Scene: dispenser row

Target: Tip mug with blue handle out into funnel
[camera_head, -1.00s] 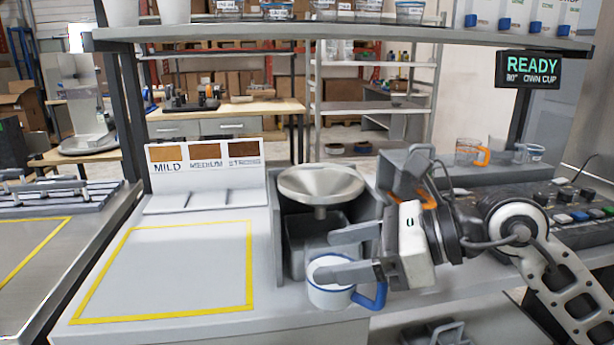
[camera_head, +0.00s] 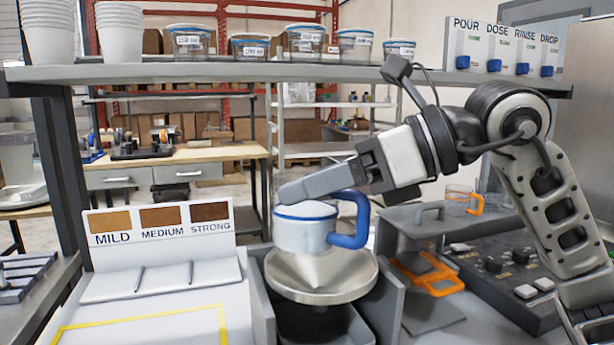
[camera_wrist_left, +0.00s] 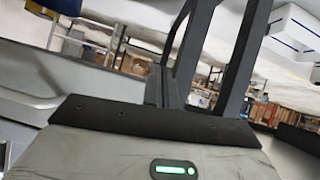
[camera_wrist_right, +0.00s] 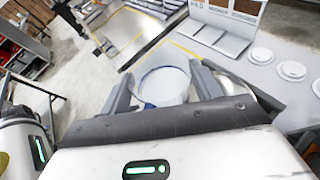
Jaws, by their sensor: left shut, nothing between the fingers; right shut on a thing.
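The white mug with blue rim and blue handle (camera_head: 304,236) is held about upright in the air in the head view, over the funnel. My right gripper (camera_head: 298,192) is shut on the mug, and one finger lies across its top edge. The right wrist view shows the mug (camera_wrist_right: 164,84) between both fingers. The mug's contents cannot be made out. The metal funnel (camera_head: 350,284) sits over a dark bin, partly hidden by the mug. My left gripper (camera_wrist_left: 164,86) is shut and empty in the left wrist view, away from the mug.
An overhead shelf (camera_head: 270,72) with cups and tubs spans the back. A sample board (camera_head: 160,232) stands left of the funnel. An orange-handled mug (camera_head: 463,199) and a control panel (camera_head: 500,260) are at right. A yellow-outlined area (camera_head: 150,325) lies at lower left.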

